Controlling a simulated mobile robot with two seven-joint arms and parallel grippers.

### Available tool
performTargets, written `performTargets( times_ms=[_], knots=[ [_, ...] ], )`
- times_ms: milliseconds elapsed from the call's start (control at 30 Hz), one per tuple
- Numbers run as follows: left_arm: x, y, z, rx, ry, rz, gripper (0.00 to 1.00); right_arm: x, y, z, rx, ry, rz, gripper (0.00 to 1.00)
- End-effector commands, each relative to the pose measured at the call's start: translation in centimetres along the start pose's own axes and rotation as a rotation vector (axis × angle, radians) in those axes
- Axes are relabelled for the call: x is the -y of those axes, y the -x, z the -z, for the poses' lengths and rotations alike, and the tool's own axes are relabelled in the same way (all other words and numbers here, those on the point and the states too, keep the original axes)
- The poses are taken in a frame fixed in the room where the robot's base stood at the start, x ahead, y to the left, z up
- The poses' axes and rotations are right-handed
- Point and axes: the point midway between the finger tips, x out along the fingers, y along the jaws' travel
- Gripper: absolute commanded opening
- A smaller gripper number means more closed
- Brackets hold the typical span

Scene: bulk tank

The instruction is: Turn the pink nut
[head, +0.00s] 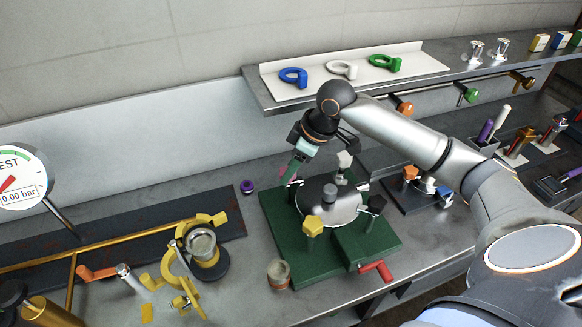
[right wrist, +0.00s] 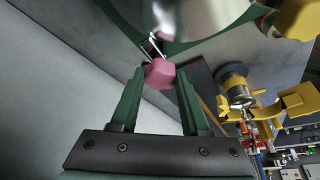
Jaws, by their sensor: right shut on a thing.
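The pink nut (right wrist: 160,73) is a faceted knob on a metal bolt at the green base's edge. In the right wrist view it sits between the tips of my right gripper (right wrist: 159,82), whose green fingers are shut on it. In the head view my right gripper (head: 293,166) reaches down to the left back corner of the green base (head: 274,228), and only a sliver of the nut (head: 286,174) shows there. A round metal lid (head: 318,205) lies on the base, with a yellow nut (head: 313,225) at its front edge. My left gripper is not in view.
A yellow pipe fitting (head: 170,264) and a pressure gauge (head: 20,180) stand at the left. A purple ring (head: 247,187) and a small round cup (head: 278,274) lie near the base. A shelf (head: 440,76) with coloured rings runs above. A red handle (head: 377,270) sticks out in front.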

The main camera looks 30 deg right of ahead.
Motion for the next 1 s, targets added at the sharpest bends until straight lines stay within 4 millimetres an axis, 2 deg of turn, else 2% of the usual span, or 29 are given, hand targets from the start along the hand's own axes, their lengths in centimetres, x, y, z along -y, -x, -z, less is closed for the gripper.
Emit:
performTargets(
  times_ms=[467, 1000],
  knots=[
    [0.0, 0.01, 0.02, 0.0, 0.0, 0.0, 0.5, 0.09, 0.06, 0.04, -0.001, -0.059, -0.026, 0.0],
    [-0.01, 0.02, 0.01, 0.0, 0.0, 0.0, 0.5, 0.4, 0.06, 0.18, -0.003, -0.425, -0.178, 0.0]
  ],
)
